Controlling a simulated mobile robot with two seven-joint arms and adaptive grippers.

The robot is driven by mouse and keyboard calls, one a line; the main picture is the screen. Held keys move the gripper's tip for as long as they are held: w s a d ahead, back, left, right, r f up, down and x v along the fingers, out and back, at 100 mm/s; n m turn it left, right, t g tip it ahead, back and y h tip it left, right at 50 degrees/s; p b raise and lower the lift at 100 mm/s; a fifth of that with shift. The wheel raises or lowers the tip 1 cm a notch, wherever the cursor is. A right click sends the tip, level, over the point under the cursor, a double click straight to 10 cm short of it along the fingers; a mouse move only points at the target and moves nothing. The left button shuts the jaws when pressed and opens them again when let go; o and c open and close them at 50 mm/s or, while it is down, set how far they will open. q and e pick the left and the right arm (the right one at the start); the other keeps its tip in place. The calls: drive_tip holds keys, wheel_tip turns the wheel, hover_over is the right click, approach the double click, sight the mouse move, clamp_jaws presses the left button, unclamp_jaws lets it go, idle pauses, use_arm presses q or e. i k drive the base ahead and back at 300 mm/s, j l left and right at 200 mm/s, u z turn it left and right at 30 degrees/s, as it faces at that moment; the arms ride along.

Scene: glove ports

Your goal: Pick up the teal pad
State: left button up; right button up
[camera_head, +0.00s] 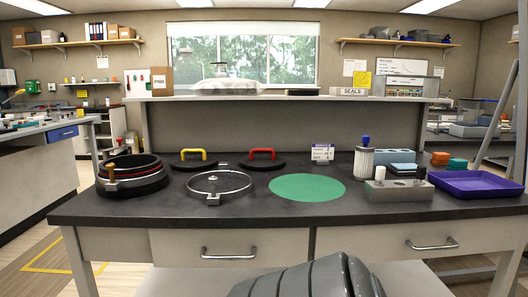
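A small teal pad (457,164) lies on the dark bench top at the right, close beside an orange pad (440,158). It is behind the purple tray (476,193), near its far left edge. A larger pale-blue block (395,156) lies to the left of the two pads. Neither of my grippers shows in the head view.
A grey fixture (400,190) and a white cylinder with a blue top (364,163) stand left of the tray. A green round mat (307,187), clamp ring (219,183) and lids with yellow (194,155) and red (263,154) handles lie farther left. A raised shelf (300,98) runs behind.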

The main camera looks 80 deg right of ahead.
sight(455, 164)
drive_tip(key=z, duration=3.8)
drive_tip(key=l+u, duration=0.95)
drive_tip(key=k+l+u, duration=0.1)
drive_tip(key=l, duration=0.25)
drive_tip(key=k+l+u, duration=0.1)
drive_tip(key=l, duration=0.2)
drive_tip(key=k+l+u, duration=0.1)
drive_tip(key=l, duration=0.25)
